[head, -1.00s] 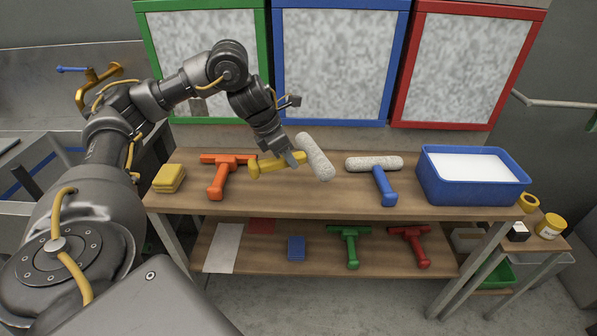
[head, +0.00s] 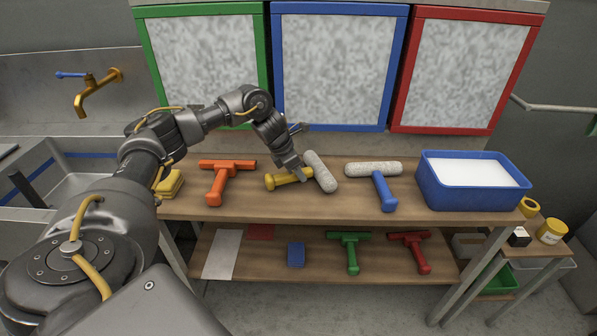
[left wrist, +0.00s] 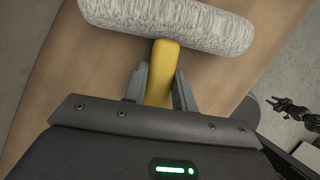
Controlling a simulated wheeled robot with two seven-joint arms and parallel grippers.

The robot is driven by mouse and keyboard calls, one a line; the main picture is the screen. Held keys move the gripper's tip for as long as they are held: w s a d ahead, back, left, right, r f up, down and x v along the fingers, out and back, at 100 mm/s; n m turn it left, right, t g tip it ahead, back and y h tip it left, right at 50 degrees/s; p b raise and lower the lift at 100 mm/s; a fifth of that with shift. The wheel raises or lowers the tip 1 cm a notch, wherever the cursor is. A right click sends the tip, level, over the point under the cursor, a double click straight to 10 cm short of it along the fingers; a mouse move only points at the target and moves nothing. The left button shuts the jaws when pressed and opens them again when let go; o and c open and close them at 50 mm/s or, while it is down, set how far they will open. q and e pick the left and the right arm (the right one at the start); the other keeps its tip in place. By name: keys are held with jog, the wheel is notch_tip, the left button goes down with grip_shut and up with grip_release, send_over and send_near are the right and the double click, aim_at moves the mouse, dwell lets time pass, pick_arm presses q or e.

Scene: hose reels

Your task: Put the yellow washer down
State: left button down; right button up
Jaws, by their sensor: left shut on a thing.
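The yellow washer (head: 320,172) has a yellow handle and a fuzzy grey-white roller head. It is at the upper shelf's (head: 280,205) middle, between the orange squeegee and the blue-handled washer. My left gripper (head: 301,176) is shut on its handle near the head. In the left wrist view the yellow handle (left wrist: 162,72) lies between both fingers, with the roller head (left wrist: 170,25) across the top. The washer looks at or very near the wood; I cannot tell if it touches. My right gripper is not in view.
An orange squeegee (head: 220,182) and yellow sponges (head: 169,184) lie to the left. A blue-handled washer (head: 381,178) and a blue tub (head: 470,190) of white liquid stand to the right. Green (head: 351,250) and red (head: 414,250) squeegees lie on the lower shelf.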

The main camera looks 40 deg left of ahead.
pick_arm(q)
jog(key=shift+f, duration=0.25)
jog(key=shift+f, duration=0.15)
jog(key=c, duration=1.1)
grip_release()
